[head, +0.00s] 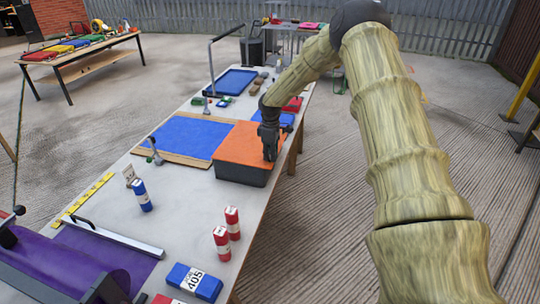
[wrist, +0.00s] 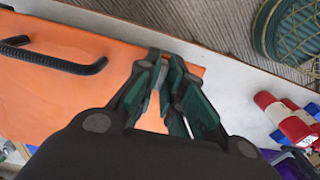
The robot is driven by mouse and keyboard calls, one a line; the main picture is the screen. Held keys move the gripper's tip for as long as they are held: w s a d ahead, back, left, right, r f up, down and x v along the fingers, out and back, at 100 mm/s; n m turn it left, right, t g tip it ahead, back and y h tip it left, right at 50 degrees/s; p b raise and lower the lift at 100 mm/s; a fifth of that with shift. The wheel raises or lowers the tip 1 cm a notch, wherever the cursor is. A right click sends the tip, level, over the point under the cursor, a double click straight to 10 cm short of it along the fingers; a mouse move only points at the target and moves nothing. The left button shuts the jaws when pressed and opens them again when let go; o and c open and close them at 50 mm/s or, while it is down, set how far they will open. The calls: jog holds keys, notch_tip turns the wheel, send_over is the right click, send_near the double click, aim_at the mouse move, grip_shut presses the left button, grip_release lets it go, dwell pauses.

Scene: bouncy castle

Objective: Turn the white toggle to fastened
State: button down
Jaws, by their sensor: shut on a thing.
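A dark box with an orange fabric top (head: 248,146) stands at the right edge of the long worktable. My gripper (head: 270,152) reaches down onto the right part of this top. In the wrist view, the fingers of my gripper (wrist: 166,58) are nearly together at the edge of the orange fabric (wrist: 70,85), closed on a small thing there. The fingers hide it almost wholly; it lies where the white toggle would be, and its turn angle cannot be told.
A black bent handle (wrist: 52,55) lies over the orange fabric. A blue sheet (head: 185,136) lies left of the box. Floor is free at right.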

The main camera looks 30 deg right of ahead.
jog(key=shift+d, duration=0.15)
jog(key=c, duration=1.5)
grip_release()
jog(key=shift+s, duration=0.1)
jog(key=shift+c, duration=0.2)
jog(key=shift+r, duration=0.3)
notch_tip(320, 180, up, 11)
jog(key=shift+r, duration=0.15)
